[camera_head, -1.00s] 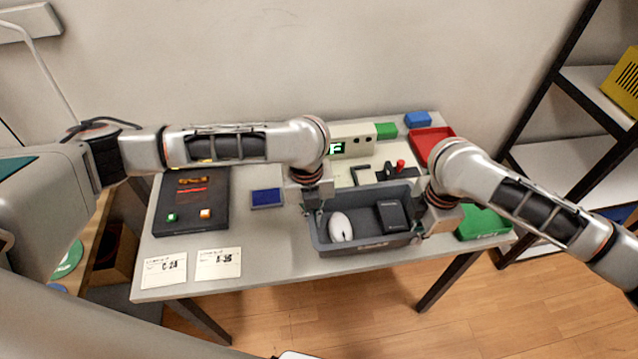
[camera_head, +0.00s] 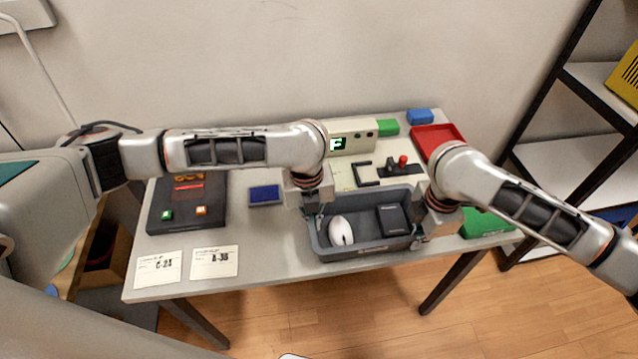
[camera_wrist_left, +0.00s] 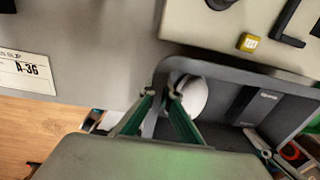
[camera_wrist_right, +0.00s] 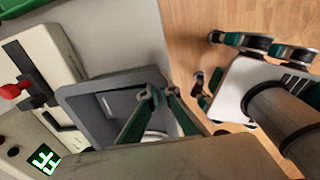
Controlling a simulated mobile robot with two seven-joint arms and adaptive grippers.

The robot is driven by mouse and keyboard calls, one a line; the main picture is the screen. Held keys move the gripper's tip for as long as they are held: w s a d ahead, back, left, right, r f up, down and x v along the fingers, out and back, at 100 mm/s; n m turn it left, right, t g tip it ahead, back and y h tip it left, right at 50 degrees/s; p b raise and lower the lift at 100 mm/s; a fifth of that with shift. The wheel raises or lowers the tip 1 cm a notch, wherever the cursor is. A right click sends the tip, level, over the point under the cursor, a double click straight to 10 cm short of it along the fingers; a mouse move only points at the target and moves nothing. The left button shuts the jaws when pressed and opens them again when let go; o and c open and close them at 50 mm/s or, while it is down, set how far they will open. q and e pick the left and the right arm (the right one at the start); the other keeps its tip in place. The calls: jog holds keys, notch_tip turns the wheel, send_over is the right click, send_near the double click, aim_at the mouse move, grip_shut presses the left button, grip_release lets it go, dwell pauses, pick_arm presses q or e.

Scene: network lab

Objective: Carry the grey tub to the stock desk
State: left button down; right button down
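The grey tub (camera_head: 362,252) is at the front right of the table, upright. It holds a white mouse (camera_head: 341,230) and a black box (camera_head: 392,219). My left gripper (camera_head: 312,208) is at the tub's left wall; in the left wrist view its fingers (camera_wrist_left: 161,92) are close together with the wall between them. My right gripper (camera_head: 424,232) is at the right wall; in the right wrist view its fingers (camera_wrist_right: 159,92) straddle that wall. I cannot tell whether the tub touches the tabletop. No stock desk is identifiable.
Behind the tub are a cream device (camera_head: 349,138) and a red-knobbed control (camera_head: 402,164). A red tray (camera_head: 437,136) and green box (camera_head: 484,224) are right. A black panel (camera_head: 187,213) and paper slips (camera_head: 214,262) are left. A dark shelf rack (camera_head: 561,150) stands right.

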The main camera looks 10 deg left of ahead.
pick_arm(q)
jog(key=shift+f+b, duration=0.35)
jog(key=shift+f, duration=0.15)
pick_arm(e)
jog(key=shift+f, duration=0.55)
pick_arm(q)
jog(key=c, duration=2.7)
grip_release()
jog(key=shift+f, duration=0.15)
pick_arm(e)
jog(key=c, duration=2.7)
grip_release()
jog(key=shift+f, duration=0.1)
pick_arm(q)
jog(key=o, duration=0.4)
pick_arm(e)
jog(key=o, duration=0.4)
pick_arm(q)
jog(key=r, duration=1.2)
jog(key=shift+s+a+r, duration=0.1)
jog(key=shift+s+a, duration=0.05)
jog(key=shift+a, duration=0.15)
pick_arm(e)
jog(key=r, duration=1.2)
jog(key=shift+s+d+r, duration=0.1)
jog(key=shift+s, duration=0.25)
